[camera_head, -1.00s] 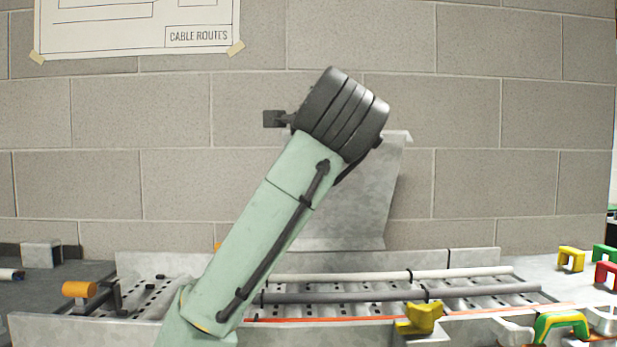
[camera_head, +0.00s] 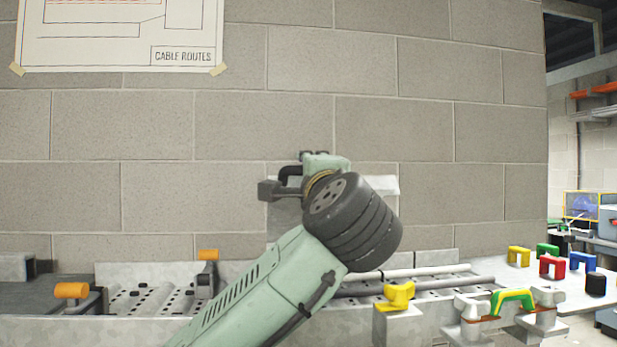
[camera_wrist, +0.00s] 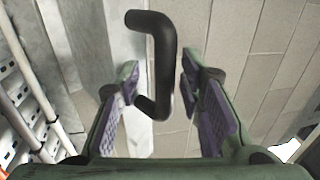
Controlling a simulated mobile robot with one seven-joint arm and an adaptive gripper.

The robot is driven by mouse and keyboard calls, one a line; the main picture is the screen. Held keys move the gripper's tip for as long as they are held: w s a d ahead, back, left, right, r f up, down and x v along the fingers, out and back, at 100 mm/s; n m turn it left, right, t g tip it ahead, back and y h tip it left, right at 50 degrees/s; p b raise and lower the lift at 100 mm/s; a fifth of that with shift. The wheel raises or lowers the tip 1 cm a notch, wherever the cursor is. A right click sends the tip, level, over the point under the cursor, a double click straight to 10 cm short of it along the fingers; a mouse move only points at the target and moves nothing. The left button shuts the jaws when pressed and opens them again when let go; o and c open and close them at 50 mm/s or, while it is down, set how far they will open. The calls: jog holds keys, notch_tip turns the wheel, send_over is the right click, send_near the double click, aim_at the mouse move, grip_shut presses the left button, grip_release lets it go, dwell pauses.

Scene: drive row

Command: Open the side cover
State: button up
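The side cover appears to be the upright grey metal panel (camera_head: 386,222) behind the tray in the head view, with a bent lip along its top. My arm hides much of it. In the wrist view its grey sheet (camera_wrist: 123,45) runs along the left of a black bent bar handle (camera_wrist: 166,60). My gripper (camera_wrist: 160,76) is open, with one purple-padded finger on each side of the handle. Gaps show between handle and pads, so it is not clamped. In the head view, my wrist (camera_head: 326,163) is in front of the panel; the fingers are mostly hidden.
A low perforated metal tray (camera_head: 445,283) with cables runs below. Orange-topped clamps (camera_head: 72,291) stand at left, a yellow clip (camera_head: 397,295) and a green-yellow handle (camera_head: 514,300) at right. Coloured clips (camera_head: 552,266) lie on the right-hand surface. A block wall (camera_head: 450,120) stands close behind.

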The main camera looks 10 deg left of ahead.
jog(key=s+d+r, duration=0.1)
jog(key=s+r, duration=0.1)
jog(key=s, duration=0.3)
jog(key=s+d+r+p, duration=0.1)
jog(key=s+d+r, duration=0.1)
jog(key=s, duration=0.3)
jog(key=shift+s+d+r, duration=0.25)
jog(key=shift+s+r, duration=0.05)
jog(key=shift+r, duration=0.35)
dwell(0.5)
dwell(0.8)
